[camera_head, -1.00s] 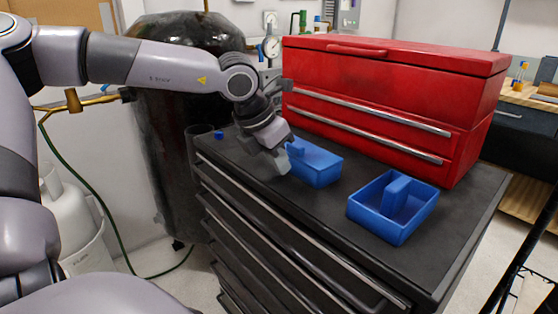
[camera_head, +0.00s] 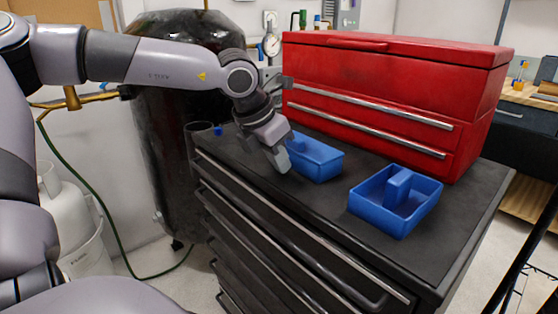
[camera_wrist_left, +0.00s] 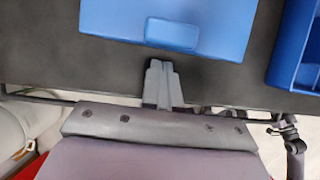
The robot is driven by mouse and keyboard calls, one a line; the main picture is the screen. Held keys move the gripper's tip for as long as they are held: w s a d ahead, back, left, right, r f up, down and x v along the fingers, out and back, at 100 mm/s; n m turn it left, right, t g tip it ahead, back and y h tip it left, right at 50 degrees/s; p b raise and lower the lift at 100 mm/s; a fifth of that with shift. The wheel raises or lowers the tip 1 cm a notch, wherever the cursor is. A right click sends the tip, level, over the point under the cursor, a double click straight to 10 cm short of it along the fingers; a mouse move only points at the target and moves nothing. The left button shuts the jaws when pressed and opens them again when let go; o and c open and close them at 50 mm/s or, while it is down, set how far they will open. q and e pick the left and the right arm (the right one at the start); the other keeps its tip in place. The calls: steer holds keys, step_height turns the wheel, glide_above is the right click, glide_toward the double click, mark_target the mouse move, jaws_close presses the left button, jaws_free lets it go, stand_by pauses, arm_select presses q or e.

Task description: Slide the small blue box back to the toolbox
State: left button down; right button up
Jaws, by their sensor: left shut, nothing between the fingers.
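The small blue box (camera_head: 318,160) sits on the black cabinet top (camera_head: 300,203), close in front of the red toolbox (camera_head: 385,90). My left gripper (camera_head: 284,166) is shut and empty, pointing down at the box's left front side. In the left wrist view the shut fingertips (camera_wrist_left: 161,64) are just short of the near edge of the small blue box (camera_wrist_left: 170,20); I cannot tell whether they touch it. The gripper partly hides the box's left end in the head view. My right gripper is not in view.
A second blue box with a divider (camera_head: 395,203) stands to the right on the cabinet top; its edge shows in the left wrist view (camera_wrist_left: 297,50). A tiny blue piece (camera_head: 218,132) lies at the far left corner. A dark tank (camera_head: 165,120) stands behind the cabinet.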

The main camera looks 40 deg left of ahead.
mark_target(316, 141)
arm_select(q)
steer(key=shift+w+d, duration=0.15)
steer(key=shift+w, duration=1.1)
steer(key=shift+w+d, duration=0.1)
steer(key=shift+w, duration=1.15)
steer(key=shift+w+d+p, duration=0.15)
steer(key=shift+w+p, duration=0.1)
steer(key=shift+w, duration=1.1)
steer(key=shift+w+d+p, duration=0.15)
steer(key=shift+w+p, duration=0.1)
steer(key=shift+w, duration=1.05)
steer(key=shift+p+v, duration=0.9)
steer(key=shift+v, duration=2.5)
